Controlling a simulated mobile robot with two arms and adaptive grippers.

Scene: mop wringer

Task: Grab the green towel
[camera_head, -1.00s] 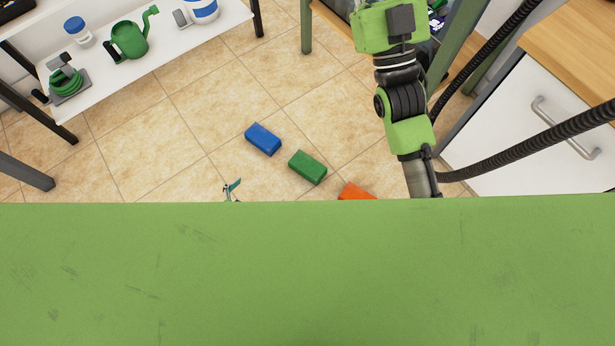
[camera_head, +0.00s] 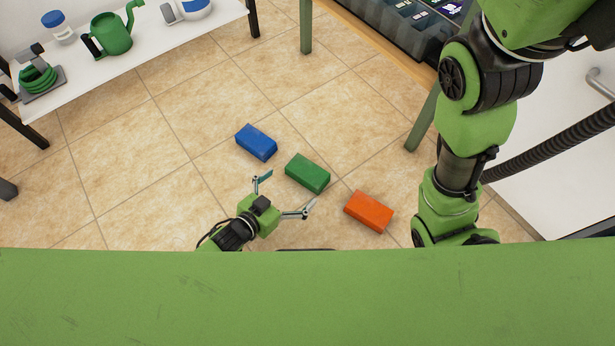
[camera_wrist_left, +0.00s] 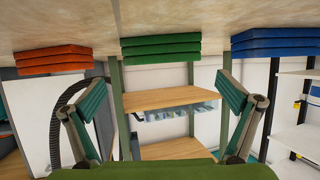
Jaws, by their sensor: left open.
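The green towel (camera_head: 307,173) is a folded block on the tiled floor, between a blue towel (camera_head: 256,142) and an orange towel (camera_head: 368,211). In the left wrist view, which looks upside down, the green towel (camera_wrist_left: 160,48) shows as stacked layers, centred beyond the fingers. My left gripper (camera_head: 285,196) is open and empty, low and just short of the green towel, its fingers spread toward it. The fingers also show apart in the left wrist view (camera_wrist_left: 165,98). A gap seems to separate them from the towel. My right gripper is not in view.
A white shelf (camera_head: 150,45) at the upper left holds a green watering can (camera_head: 112,34), a coiled hose (camera_head: 38,78) and bottles. A white cabinet (camera_head: 550,150) stands at the right. Tiled floor (camera_head: 190,130) left of the towels is clear.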

